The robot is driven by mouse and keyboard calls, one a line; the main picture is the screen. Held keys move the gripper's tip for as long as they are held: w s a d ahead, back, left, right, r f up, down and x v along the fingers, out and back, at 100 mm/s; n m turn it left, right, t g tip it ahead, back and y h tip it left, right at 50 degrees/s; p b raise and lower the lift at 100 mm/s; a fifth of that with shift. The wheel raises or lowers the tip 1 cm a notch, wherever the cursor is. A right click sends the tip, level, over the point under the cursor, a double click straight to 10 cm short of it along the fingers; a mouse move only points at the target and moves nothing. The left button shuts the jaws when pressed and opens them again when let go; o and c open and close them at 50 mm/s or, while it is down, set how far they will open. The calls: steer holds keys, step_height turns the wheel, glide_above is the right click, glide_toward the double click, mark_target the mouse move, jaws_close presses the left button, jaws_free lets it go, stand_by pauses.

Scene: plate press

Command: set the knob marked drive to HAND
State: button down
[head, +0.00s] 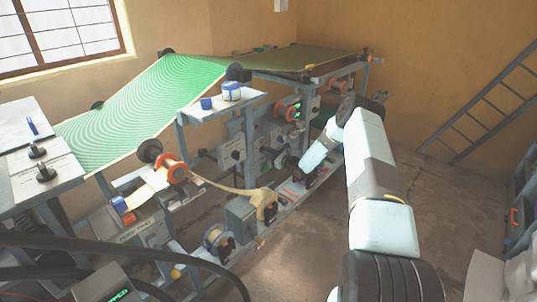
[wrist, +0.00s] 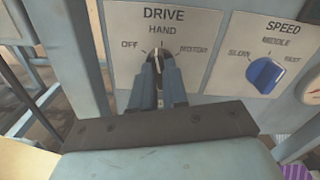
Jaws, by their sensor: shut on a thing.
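The drive knob (wrist: 160,53) is on a pale panel marked DRIVE (wrist: 122,22) in the wrist view. OFF is printed at its left, HAND above it and MOTOR at its right. My gripper (wrist: 157,66) is shut on the knob, with one finger on each side. The fingers hide most of the knob. The bit that shows stands nearly upright, towards the HAND label, but its exact setting is hard to read. In the head view my arm reaches to the machine's frame, and the knob cannot be made out there.
Right of the drive panel, a SPEED panel carries a blue knob (wrist: 267,74), with a gauge (wrist: 312,93) at the picture's edge. The floor (head: 440,200) at the right is clear.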

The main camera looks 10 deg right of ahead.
steer(key=shift+s+f+m, duration=0.1)
steer(key=shift+f+m, duration=0.05)
steer(key=shift+m, duration=1.15)
steer(key=c, duration=1.1)
jaws_free()
steer(key=shift+c, duration=0.2)
steer(key=shift+d, duration=0.1)
steer(key=v, duration=1.3)
steer(key=shift+s, duration=0.25)
steer(key=shift+d, duration=0.15)
